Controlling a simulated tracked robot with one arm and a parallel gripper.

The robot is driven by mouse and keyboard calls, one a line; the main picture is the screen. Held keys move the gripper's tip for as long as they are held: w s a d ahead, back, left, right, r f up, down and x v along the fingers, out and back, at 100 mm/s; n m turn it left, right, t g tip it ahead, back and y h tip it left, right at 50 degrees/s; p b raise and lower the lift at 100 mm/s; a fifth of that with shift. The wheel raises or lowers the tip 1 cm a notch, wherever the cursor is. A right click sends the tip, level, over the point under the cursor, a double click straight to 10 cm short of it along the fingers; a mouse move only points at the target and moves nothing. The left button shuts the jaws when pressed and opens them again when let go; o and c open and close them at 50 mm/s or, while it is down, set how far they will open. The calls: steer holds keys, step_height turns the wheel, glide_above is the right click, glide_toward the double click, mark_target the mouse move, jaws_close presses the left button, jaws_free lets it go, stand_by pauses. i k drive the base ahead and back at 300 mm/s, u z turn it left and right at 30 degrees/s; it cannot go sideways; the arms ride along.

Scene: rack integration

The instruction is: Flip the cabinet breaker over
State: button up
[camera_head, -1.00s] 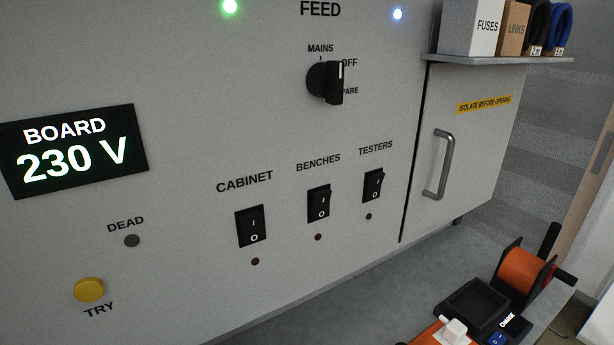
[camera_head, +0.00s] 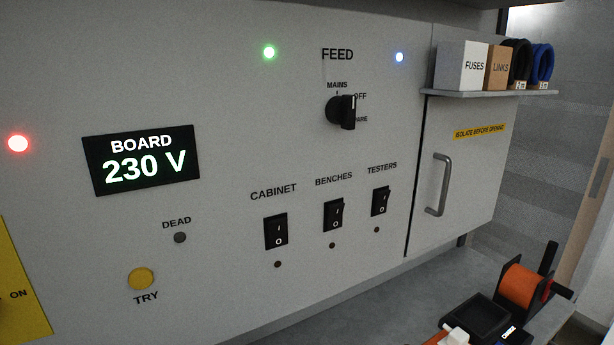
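The cabinet breaker (camera_head: 276,231) is a black rocker switch under the label CABINET on the grey board, marked I at the top and O at the bottom. My gripper is not in view.
A black rotary feed knob (camera_head: 341,112) juts out above the breakers. A yellow TRY button (camera_head: 141,279) sits at lower left, below a display (camera_head: 141,159) reading 230 V. A door handle (camera_head: 439,185) and a shelf (camera_head: 480,93) protrude at right. An orange reel (camera_head: 524,286) stands on the bench.

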mark_target(276, 228)
steer(key=k, duration=1.3)
steer(key=u, duration=0.4)
steer(key=i, duration=1.8)
steer(key=z, duration=0.05)
